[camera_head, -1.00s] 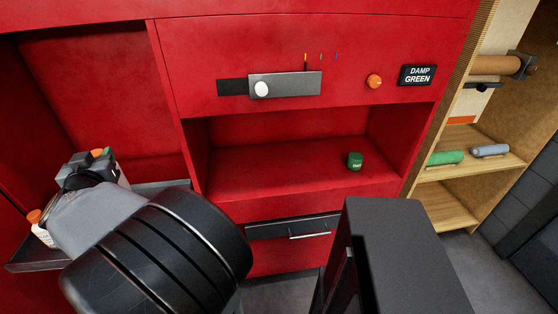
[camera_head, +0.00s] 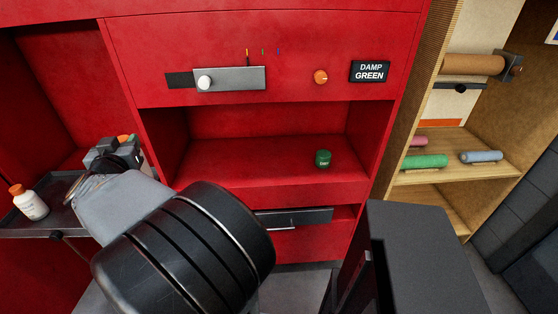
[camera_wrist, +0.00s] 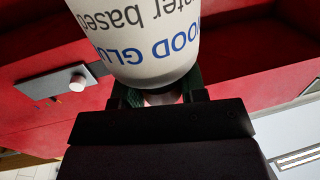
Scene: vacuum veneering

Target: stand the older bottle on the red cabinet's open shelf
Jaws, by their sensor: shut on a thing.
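My gripper (camera_head: 108,160) is shut on a white wood glue bottle, whose orange cap (camera_head: 125,138) shows just past the gripper in the head view. In the wrist view the held bottle (camera_wrist: 140,40) fills the top, its blue "WOOD GLUE" label upside down in the picture, my gripper (camera_wrist: 158,97) at its lower end. A second white bottle (camera_head: 31,204) with an orange cap stands on a dark tray (camera_head: 62,225) at the left. I cannot tell which is older. The red cabinet (camera_head: 255,30) has an open shelf (camera_head: 240,178), right of my gripper.
A small green container (camera_head: 323,158) stands on the right part of the open shelf; the rest looks clear. A drawer (camera_head: 297,218) sits below. A wooden rack (camera_head: 440,190) with rolls stands at right.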

